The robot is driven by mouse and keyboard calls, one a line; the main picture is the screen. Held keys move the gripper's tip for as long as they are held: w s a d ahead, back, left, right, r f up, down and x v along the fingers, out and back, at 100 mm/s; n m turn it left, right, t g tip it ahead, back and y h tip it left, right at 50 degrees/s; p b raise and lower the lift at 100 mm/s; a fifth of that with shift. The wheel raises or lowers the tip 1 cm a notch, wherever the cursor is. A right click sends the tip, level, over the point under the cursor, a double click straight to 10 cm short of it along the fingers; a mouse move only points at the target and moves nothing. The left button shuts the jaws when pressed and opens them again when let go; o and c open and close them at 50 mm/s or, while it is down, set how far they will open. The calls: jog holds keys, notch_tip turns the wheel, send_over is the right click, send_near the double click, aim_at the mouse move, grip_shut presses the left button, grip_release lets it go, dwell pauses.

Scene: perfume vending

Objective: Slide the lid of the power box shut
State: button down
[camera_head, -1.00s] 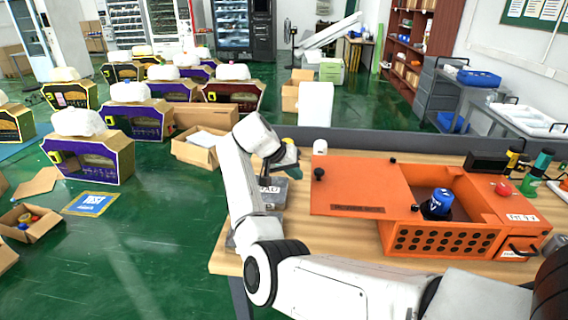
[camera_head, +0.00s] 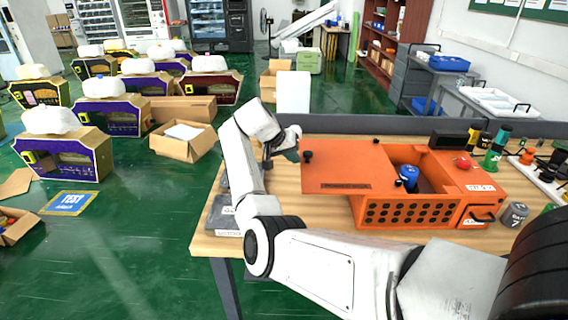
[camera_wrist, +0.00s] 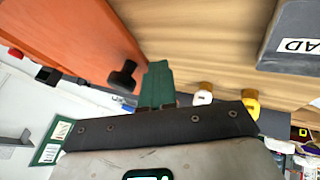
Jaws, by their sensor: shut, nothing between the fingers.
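The orange power box (camera_head: 408,214) stands on the wooden table, with its front full of round black holes. Its orange lid (camera_head: 345,165) sticks out to the left, leaving the compartment on the right uncovered. A blue object (camera_head: 409,177) sits inside. A black knob (camera_head: 307,156) stands on the lid's left end; it also shows in the wrist view (camera_wrist: 122,78). My gripper (camera_head: 293,146) is just left of the lid's left edge. In the wrist view its green fingers (camera_wrist: 158,84) are together and empty, beside the knob. Whether they touch the knob or lid I cannot tell.
A grey labelled box (camera_wrist: 296,38) lies on the table near my gripper. A grey can (camera_head: 514,214) and several coloured parts stand right of the power box. A dark low partition (camera_head: 400,126) runs along the table's back.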

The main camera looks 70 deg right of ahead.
aim_at(337, 160)
jog(key=s+d+p, duration=0.1)
jog(key=s, duration=0.3)
jog(key=s+d+p, duration=0.1)
jog(key=s+d, duration=0.1)
jog(key=s, duration=0.2)
jog(key=s+d+p, duration=0.1)
jog(key=s+d, duration=0.1)
jog(key=s, duration=0.1)
jog(key=shift+s+p, duration=0.3)
jog(key=shift+s, duration=0.1)
